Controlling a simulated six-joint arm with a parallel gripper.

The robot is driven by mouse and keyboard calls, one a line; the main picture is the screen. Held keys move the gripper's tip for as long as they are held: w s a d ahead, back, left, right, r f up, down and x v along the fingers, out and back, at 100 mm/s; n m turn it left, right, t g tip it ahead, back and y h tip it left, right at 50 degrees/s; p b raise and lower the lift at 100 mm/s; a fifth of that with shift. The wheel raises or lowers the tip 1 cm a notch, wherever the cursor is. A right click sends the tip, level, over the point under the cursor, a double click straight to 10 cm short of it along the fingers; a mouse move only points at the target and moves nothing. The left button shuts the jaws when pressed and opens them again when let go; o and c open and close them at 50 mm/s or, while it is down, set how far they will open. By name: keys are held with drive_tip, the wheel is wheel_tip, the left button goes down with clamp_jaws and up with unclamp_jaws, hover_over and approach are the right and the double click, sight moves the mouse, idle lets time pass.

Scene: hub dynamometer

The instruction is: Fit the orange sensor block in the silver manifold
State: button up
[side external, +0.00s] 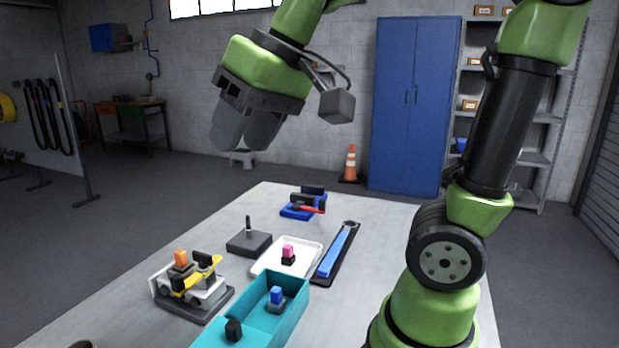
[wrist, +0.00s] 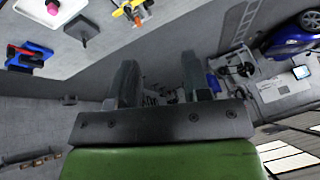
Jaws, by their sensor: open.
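The silver manifold (side external: 204,294) is a pale block on a dark base at the left front of the table, with a yellow lever (side external: 190,282) across it. The orange sensor block (side external: 181,258), orange on top with a dark lower part, stands upright at the manifold's back left; I cannot tell whether it is fully seated. The manifold (wrist: 147,7) shows partly at the wrist view's top edge. My gripper (side external: 243,140) is open and empty, high above the table's far side and well away from the block. Its two fingers (wrist: 160,82) are apart in the wrist view.
A teal bin (side external: 255,320) holds blue and black blocks. A white tray (side external: 310,247) holds a pink block (side external: 288,252). A dark block with a peg (side external: 249,241), a blue wrench (side external: 338,250) and a blue holder with a red-handled tool (side external: 305,208) stand farther back.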

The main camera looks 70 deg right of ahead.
drive_tip(key=s+a+f+m+t, duration=0.1)
drive_tip(key=s+f, duration=0.3)
drive_tip(key=s, duration=0.4)
drive_tip(key=shift+s+f+t+y, duration=0.15)
drive_tip(key=shift+s+t+y, duration=0.15)
drive_tip(key=shift+t, duration=0.1)
idle(0.6)
